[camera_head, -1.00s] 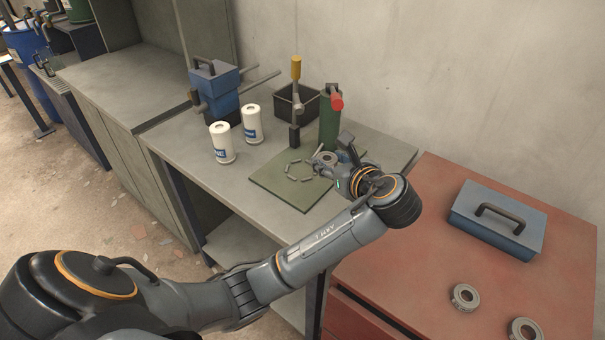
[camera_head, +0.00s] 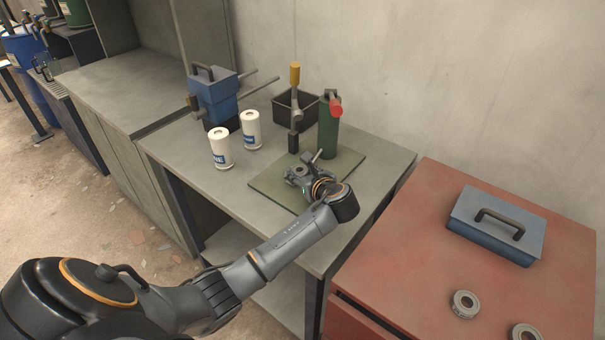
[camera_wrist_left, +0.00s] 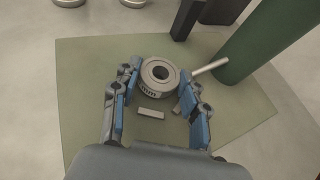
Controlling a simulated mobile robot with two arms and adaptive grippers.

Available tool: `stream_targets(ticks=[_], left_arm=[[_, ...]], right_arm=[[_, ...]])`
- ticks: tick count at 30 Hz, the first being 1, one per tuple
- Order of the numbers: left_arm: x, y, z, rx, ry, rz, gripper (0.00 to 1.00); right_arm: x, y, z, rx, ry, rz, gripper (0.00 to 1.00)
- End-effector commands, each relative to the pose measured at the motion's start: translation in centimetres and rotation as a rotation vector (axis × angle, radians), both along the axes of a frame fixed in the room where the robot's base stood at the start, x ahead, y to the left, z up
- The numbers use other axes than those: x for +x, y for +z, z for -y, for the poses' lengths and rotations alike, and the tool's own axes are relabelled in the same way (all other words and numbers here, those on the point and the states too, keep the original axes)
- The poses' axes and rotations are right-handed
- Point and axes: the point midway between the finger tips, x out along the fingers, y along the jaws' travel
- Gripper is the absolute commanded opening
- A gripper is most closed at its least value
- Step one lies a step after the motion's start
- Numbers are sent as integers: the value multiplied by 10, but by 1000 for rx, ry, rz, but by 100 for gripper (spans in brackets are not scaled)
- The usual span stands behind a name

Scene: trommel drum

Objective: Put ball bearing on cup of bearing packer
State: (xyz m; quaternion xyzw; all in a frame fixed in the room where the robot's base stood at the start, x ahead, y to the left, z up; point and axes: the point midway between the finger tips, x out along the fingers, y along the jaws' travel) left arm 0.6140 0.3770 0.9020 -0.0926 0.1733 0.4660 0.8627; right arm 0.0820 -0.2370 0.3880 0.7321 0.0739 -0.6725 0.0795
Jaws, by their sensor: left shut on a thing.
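A ball bearing (camera_wrist_left: 160,76), a grey metal ring with a dark hole, sits between the fingertips of my left gripper (camera_wrist_left: 159,72) in the left wrist view. The gripper is shut on it, above the green mat (camera_wrist_left: 85,75). In the head view my left gripper (camera_head: 302,173) is over the mat (camera_head: 264,184) and largely hides the bearing. A short pale piece (camera_wrist_left: 152,113) lies below the bearing. No cup is clearly visible. I cannot tell which fixture is the bearing packer; a green cylinder with a red-ended handle (camera_head: 328,132) stands behind the gripper. My right gripper is out of view.
A yellow-handled lever tool (camera_head: 294,110), a black bin (camera_head: 283,116), two white canisters (camera_head: 221,150) and a blue device (camera_head: 214,98) stand on the grey bench. A red cabinet (camera_head: 410,235) at right holds a blue toolbox (camera_head: 490,230) and two bearings (camera_head: 465,303).

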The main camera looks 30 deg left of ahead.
Motion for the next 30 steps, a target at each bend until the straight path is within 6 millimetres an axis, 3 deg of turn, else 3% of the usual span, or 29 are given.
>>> stream_targets(ticks=[13,14,17,30], left_arm=[[0,-8,0,1,-1,2,6],[0,-8,1,0,0,2,48],[0,-8,1,0,0,2,67],[-3,-4,6,-1,-3,0,67]], right_arm=[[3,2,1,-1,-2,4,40],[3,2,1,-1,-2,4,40],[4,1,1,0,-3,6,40],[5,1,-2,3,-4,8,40]])
